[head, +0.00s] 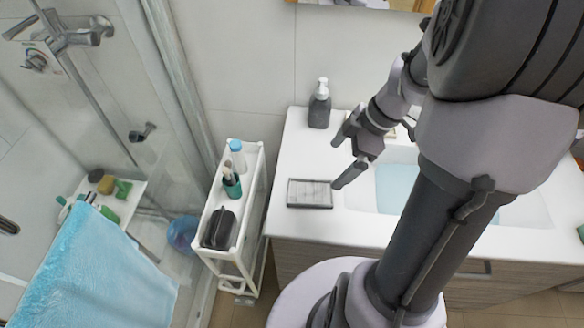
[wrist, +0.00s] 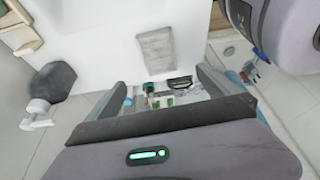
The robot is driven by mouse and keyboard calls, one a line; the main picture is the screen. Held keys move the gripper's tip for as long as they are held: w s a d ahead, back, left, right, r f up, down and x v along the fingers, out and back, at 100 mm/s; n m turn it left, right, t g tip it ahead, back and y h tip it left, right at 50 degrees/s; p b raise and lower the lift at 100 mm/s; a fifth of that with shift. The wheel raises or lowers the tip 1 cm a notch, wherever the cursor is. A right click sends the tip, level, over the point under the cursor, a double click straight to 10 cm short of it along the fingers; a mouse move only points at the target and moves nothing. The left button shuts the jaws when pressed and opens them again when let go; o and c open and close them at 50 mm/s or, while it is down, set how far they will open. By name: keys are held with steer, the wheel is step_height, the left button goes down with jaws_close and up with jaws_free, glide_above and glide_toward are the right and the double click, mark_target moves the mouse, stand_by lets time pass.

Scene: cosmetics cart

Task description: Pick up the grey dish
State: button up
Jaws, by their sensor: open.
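The grey dish (head: 309,193) is a shallow rectangle lying flat on the white counter, near its left front edge. In the wrist view the dish (wrist: 155,52) lies just beyond the fingertips, roughly centred between them. My gripper (head: 337,164) is open and empty. In the head view it hangs above the counter, up and to the right of the dish, with its fingers pointing down-left. In the wrist view its two fingers (wrist: 162,70) are spread apart. I see no contact with the dish.
A dark soap dispenser (head: 319,106) stands behind the dish. The sink basin (head: 395,187) is to the right. A white cart (head: 259,185) with a bottle, a cup and a black pouch stands left of the counter. Counter around the dish is clear.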

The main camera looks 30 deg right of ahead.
mark_target(308, 194)
steer(key=b+x, duration=0.5)
steer(key=x, duration=0.9)
steer(key=shift+d+f, duration=0.1)
steer(key=shift+f, duration=0.25)
steer(key=shift+r, duration=0.1)
steer(key=c, duration=1.4)
